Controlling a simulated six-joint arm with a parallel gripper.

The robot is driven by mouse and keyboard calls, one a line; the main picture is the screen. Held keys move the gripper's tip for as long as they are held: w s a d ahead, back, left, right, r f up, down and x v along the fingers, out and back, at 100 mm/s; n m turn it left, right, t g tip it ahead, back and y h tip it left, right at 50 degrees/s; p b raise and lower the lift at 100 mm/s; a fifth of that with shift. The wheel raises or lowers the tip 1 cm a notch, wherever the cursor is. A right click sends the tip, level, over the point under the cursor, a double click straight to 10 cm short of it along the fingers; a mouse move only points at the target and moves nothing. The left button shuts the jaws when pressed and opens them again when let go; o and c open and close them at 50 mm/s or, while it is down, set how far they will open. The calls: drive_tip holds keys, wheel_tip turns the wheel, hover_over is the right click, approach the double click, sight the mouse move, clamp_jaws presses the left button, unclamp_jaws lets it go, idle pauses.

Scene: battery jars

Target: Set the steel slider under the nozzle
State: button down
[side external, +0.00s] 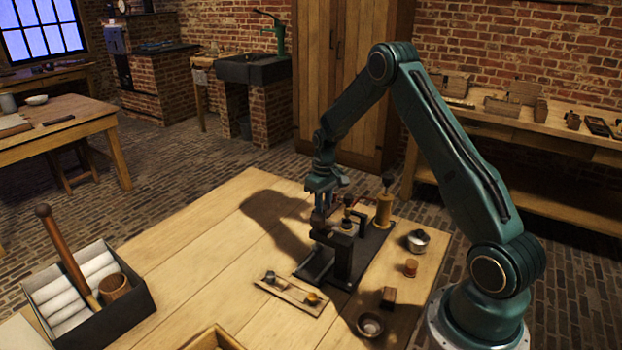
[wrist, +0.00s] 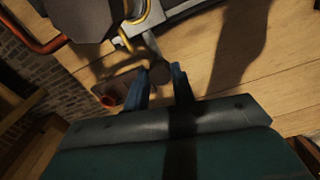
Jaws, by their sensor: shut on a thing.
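My gripper (side external: 323,205) points down over a dark bench apparatus (side external: 343,258). In the wrist view, its blue fingers (wrist: 161,76) are closed around a small dark round knob (wrist: 160,70). A grey metal bar runs from beside the knob to a pale metal strip (wrist: 180,12); I cannot tell for sure that this is the steel slider. A bent brass tube (wrist: 140,32) passes over that strip. I cannot make out the nozzle's tip. In the side view, the fingers and the dark upright block hide most of the grip.
A brass cylinder (side external: 384,210) stands at the apparatus's back end. A lidded pot (side external: 417,240), amber jar (side external: 411,267), brown block (side external: 389,297) and bowl (side external: 370,325) stand to its right. A small tray (side external: 285,291) lies in front. A box (side external: 135,318) stands far left. The tabletop between is clear.

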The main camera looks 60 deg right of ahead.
drive_tip(key=c, duration=1.2)
unclamp_jaws()
drive_tip(key=shift+d, duration=0.35)
drive_tip(key=shift+c, duration=0.2)
drive_tip(key=shift+o, duration=0.4)
drive_tip(key=shift+a, duration=0.1)
drive_tip(key=shift+r, duration=0.15)
wheel_tip(320, 180, up, 14)
drive_tip(key=shift+f, duration=0.2)
drive_tip(key=shift+a+r, duration=0.1)
